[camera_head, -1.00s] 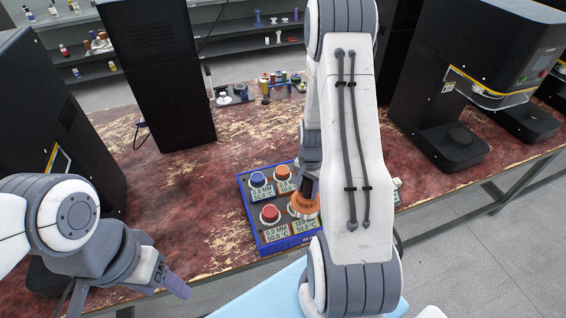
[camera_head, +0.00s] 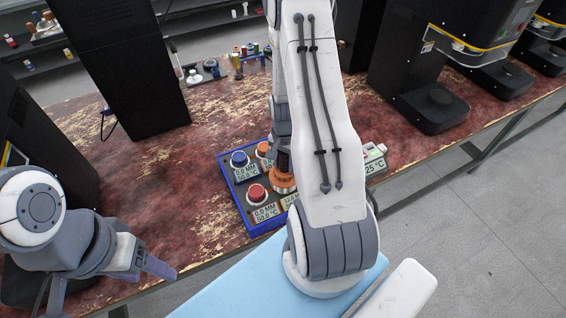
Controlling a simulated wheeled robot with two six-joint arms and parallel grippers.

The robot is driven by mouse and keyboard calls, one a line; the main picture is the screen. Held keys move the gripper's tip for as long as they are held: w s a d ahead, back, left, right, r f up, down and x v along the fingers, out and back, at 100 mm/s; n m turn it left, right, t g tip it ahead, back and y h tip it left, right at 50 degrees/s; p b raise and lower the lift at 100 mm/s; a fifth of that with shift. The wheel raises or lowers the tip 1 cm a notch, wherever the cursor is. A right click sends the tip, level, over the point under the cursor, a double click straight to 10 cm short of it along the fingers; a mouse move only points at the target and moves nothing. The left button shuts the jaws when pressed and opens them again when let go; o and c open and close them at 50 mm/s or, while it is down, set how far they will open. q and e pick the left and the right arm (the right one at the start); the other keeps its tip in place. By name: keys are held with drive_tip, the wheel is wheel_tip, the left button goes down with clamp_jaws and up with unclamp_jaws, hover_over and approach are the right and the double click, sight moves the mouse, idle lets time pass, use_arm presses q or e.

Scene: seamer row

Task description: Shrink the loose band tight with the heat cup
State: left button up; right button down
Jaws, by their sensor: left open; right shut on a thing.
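A blue tray (camera_head: 231,190) on the bench holds several round-topped stations with small readouts. A blue top (camera_head: 239,158), an orange top (camera_head: 264,149) and a red top (camera_head: 257,192) show. My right gripper (camera_head: 283,170) points down over the tray's near right station, shut on an orange cup-like piece (camera_head: 284,185), which looks like the heat cup. The loose band cannot be made out; the cup or my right arm may hide it. My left gripper (camera_head: 158,266) is open and empty at the bench's front edge, left of the tray.
A white meter reading 25 °C (camera_head: 375,160) stands right of the tray, partly behind my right arm. Black machines (camera_head: 435,95) stand at the right and a tall black cabinet (camera_head: 130,75) at the back left. Small bottles and spools (camera_head: 240,58) stand at the back. The bench left of the tray is clear.

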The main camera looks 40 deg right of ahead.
sight(284, 154)
drive_tip(key=shift+f, duration=0.15)
drive_tip(key=shift+f+b, duration=0.5)
drive_tip(key=shift+r, duration=0.1)
idle(1.1)
wheel_tip(284, 154, up, 6)
drive_tip(key=p, duration=0.5)
drive_tip(key=shift+r, duration=0.1)
idle(0.6)
